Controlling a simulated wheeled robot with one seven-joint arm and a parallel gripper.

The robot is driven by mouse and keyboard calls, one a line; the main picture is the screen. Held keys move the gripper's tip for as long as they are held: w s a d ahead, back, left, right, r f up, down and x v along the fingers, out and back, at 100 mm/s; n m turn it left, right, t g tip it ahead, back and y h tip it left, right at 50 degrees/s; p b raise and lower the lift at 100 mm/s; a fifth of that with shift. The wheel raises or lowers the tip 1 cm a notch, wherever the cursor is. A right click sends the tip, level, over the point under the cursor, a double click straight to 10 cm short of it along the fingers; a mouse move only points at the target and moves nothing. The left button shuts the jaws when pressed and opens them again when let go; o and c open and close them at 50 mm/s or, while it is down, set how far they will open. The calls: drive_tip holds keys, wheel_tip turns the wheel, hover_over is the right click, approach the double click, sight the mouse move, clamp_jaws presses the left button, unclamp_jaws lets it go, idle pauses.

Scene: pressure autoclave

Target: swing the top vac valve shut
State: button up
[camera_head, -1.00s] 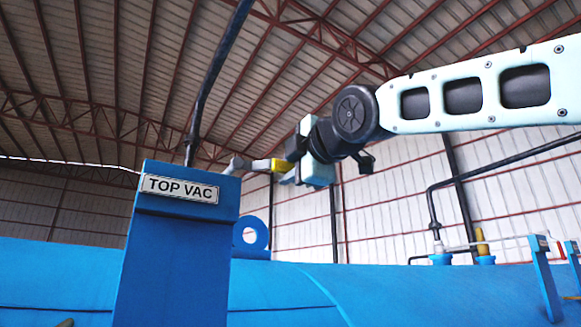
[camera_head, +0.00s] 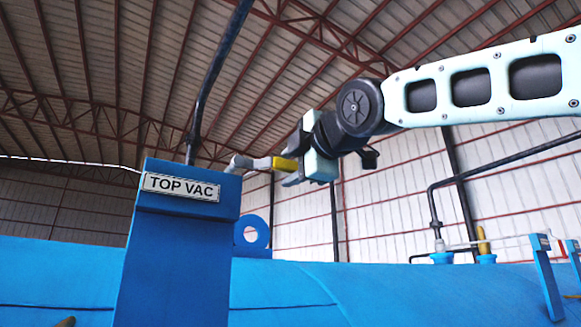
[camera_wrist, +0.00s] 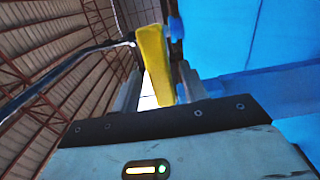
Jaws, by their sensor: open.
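The top vac valve handle is a yellow-ended lever (camera_head: 285,163) sticking out to the right behind the blue post marked TOP VAC (camera_head: 185,240). My gripper (camera_head: 278,170) is open at the yellow end, its palm just to the right. In the wrist view the yellow handle (camera_wrist: 154,62) stands upright between my two grey fingers (camera_wrist: 158,88), with gaps beside it at the lower part. I cannot tell whether either finger touches it. The valve body is mostly hidden behind the post and the fingers.
A dark pipe (camera_head: 215,85) rises behind the post. A blue lifting eye (camera_head: 246,233) stands on the blue vessel (camera_head: 300,290) below my gripper. Another pipe and a small yellow-topped fitting (camera_head: 484,242) are at right. The air above the vessel is free.

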drive_tip(key=b+v, duration=0.6)
drive_tip(key=v, duration=1)
drive_tip(key=shift+s+d+b, duration=0.25)
drive_tip(key=shift+s+b, duration=0.05)
drive_tip(key=shift+b, duration=0.05)
drive_tip(key=shift+f, duration=0.1)
